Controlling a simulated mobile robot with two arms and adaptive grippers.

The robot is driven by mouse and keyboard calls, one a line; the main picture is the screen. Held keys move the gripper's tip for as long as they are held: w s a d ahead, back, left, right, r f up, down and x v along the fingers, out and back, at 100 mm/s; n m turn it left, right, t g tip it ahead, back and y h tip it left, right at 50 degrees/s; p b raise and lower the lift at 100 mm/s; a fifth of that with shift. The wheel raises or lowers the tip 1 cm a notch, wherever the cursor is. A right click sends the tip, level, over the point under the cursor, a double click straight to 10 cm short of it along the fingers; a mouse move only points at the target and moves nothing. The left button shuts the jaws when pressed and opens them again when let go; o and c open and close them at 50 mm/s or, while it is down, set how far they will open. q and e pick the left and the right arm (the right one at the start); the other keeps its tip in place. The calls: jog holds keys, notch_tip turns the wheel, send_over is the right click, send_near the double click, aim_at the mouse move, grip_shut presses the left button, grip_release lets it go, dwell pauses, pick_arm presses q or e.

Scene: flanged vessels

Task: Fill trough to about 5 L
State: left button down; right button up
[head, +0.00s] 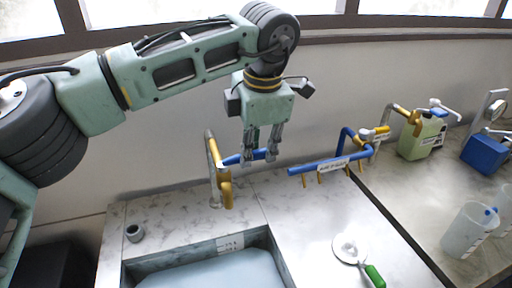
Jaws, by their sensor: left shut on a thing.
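The trough (185,250) is a grey rectangular basin sunk in the marble-like counter at the bottom of the head view. Pale blue water lies in it, and a small white label is on its far wall; the marks are too small to read. A brass tap (226,190) stands behind the trough with its spout turned down, and a blue lever (232,160) reaches right from it. My left gripper (259,157) comes down from above and is shut on the blue lever near its right end. I cannot make out a stream under the spout. My right gripper is out of view.
A labelled blue bar (330,164) on brass legs stands right of the lever. Further right are another brass tap (413,120), a green canister (421,140), a blue container (484,153) and a clear beaker (467,232).

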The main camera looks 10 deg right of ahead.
pick_arm(q)
jog(key=c, duration=1.6)
grip_release()
jog(key=shift+c, duration=0.2)
jog(key=shift+r, duration=0.1)
notch_tip(320, 180, up, 12)
jog(key=s, duration=0.2)
jog(key=shift+d, duration=0.15)
jog(key=shift+s+f, duration=0.1)
jog(key=shift+f, duration=0.1)
